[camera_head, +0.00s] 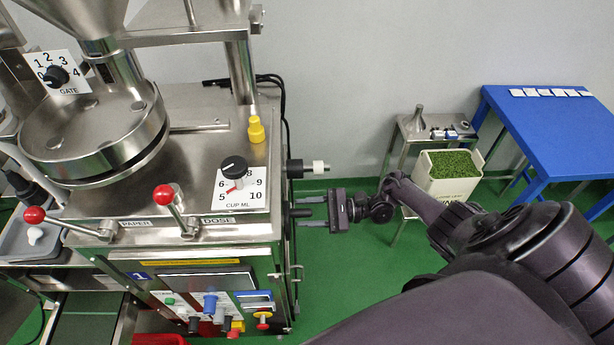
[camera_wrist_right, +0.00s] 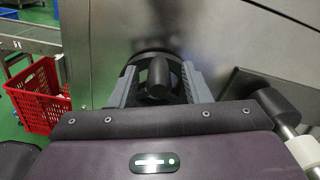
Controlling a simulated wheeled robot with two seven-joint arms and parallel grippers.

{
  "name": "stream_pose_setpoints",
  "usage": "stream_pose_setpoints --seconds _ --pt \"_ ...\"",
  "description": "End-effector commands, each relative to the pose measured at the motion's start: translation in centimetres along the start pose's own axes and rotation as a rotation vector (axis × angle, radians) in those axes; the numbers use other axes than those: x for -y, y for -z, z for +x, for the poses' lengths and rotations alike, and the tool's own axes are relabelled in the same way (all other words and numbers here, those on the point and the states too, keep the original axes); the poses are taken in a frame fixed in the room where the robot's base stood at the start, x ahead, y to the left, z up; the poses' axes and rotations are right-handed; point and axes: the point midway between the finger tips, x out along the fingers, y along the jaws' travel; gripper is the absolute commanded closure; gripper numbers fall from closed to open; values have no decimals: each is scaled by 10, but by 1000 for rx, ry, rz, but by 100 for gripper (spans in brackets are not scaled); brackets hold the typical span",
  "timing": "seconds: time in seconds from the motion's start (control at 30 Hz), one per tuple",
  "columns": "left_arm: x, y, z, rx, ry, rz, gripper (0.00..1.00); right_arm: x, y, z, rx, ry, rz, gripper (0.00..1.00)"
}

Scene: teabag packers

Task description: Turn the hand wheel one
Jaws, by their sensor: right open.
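The black hand wheel (camera_wrist_right: 150,56) is on the steel side of the packing machine, partly hidden behind the gripper fingers in the right wrist view. Its round dark handle (camera_wrist_right: 158,80) points toward the wrist camera. My right gripper (camera_head: 312,212) is open at the machine's right side, with its fingers pointing left at the wheel. In the right wrist view its grey fingers (camera_wrist_right: 158,92) lie on either side of the handle, with visible gaps. The wheel itself is hard to make out in the head view. My left gripper is not in view.
A black shaft with a white end (camera_head: 318,166) juts out just behind the gripper. A steel stand and a bin of green leaves (camera_head: 434,178) are to the right, beside a blue table (camera_head: 545,120). A red crate (camera_wrist_right: 38,92) stands left in the wrist view.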

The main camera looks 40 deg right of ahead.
Motion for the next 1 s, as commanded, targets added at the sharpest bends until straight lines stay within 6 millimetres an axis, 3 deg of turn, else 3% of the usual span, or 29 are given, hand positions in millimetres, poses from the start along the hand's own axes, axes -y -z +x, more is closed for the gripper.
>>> stream_pose_setpoints --seconds 0.13,0.53,1.0 --pt "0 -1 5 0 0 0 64 -1 3 -11 -3 -1 0 57" --pt "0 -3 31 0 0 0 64 -1 4 -72 -3 -1 0 57" --pt "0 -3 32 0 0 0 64 0 0 -78 0 0 1 57"
